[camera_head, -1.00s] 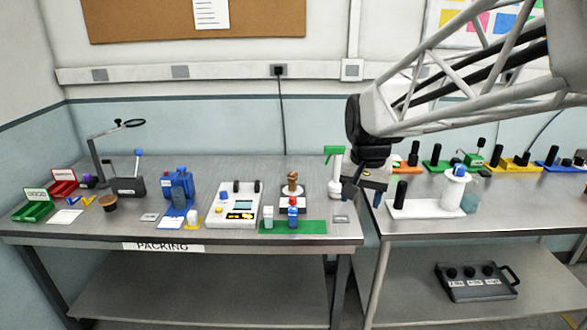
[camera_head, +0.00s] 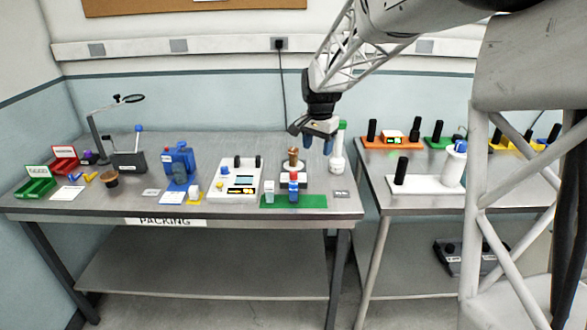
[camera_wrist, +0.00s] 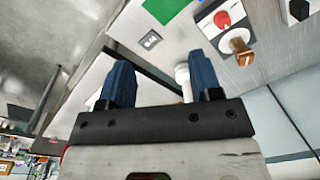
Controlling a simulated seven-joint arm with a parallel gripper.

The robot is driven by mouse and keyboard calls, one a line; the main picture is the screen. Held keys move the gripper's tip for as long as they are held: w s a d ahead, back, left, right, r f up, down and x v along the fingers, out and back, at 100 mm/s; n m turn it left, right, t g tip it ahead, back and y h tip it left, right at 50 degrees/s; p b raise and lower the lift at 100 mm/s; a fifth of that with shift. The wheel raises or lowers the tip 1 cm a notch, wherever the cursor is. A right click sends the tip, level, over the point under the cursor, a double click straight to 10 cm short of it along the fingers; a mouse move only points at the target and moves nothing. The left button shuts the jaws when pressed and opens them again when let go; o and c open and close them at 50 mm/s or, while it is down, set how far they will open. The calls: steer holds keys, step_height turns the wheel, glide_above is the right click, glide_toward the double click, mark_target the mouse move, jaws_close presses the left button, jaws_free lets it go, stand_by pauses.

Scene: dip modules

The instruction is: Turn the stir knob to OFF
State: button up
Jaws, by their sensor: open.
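A red knob (camera_wrist: 222,19) sits on a small white unit (camera_wrist: 212,30) at the top right of the wrist view; I cannot read its markings or setting. A brown wooden-looking piece (camera_wrist: 240,46) stands on the same unit. In the head view the white unit (camera_head: 285,179) is on the packing table, with the brown piece (camera_head: 293,158) on top. There I cannot clearly separate the knob from the small blue and red item in front. My gripper (camera_head: 318,144) is open and empty, above and right of the unit, apart from it. Its blue fingers also show in the wrist view (camera_wrist: 160,80).
A white spray bottle with a green head (camera_head: 338,160) stands close right of my gripper. A green mat (camera_head: 312,202) lies in front of the unit. A white instrument (camera_head: 238,182) is to its left. A gap separates the packing table (camera_head: 225,213) from the right table.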

steer(key=m, duration=0.2)
glide_above(293, 172)
steer(key=shift+g, duration=0.3)
step_height(293, 172, down, 10)
steer(key=shift+s, duration=0.1)
steer(key=shift+f, duration=0.15)
steer(key=shift+f, duration=3.8)
steer(key=c, duration=0.9)
